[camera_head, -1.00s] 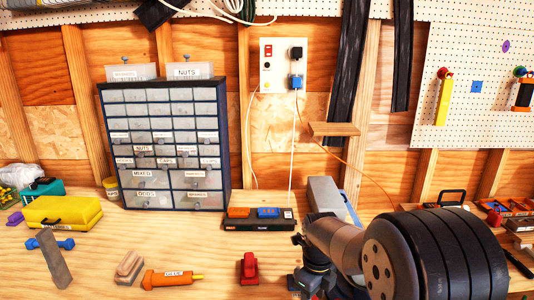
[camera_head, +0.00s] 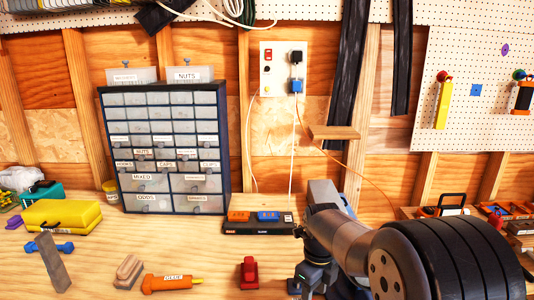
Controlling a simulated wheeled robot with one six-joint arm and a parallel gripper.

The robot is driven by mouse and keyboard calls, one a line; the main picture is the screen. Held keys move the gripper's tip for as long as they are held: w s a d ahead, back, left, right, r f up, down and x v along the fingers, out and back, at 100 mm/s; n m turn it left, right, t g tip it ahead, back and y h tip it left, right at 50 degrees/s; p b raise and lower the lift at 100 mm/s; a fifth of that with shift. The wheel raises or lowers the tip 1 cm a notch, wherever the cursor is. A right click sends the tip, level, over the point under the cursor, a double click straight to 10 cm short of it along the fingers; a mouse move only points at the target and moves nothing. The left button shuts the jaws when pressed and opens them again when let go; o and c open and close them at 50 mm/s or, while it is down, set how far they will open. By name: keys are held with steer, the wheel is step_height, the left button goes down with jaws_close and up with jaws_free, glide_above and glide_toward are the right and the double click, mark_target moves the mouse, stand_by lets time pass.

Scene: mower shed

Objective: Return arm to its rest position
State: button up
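My arm reaches in from the lower right, with a large black ribbed joint and grey links. What seems to be my gripper (camera_head: 312,280) is the dark part pointing down over the wooden bench (camera_head: 215,270). Its fingertips are small, dark and partly covered by the arm, so I cannot tell whether it is open or shut. No held object can be made out. The red object (camera_head: 249,273) stands on the bench to its left, apart from it.
A black charger strip (camera_head: 258,226) lies behind the gripper. A drawer cabinet (camera_head: 167,150) stands at the back left. A yellow case (camera_head: 63,215), an orange glue tool (camera_head: 172,283) and a wooden block (camera_head: 129,271) are on the left. An orange cord (camera_head: 345,160) hangs behind the arm.

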step_height(320, 180, down, 3)
steer(key=shift+f, duration=0.1)
steer(key=shift+s+n, duration=0.8)
steer(key=shift+n, duration=0.6)
steer(key=shift+s, duration=0.1)
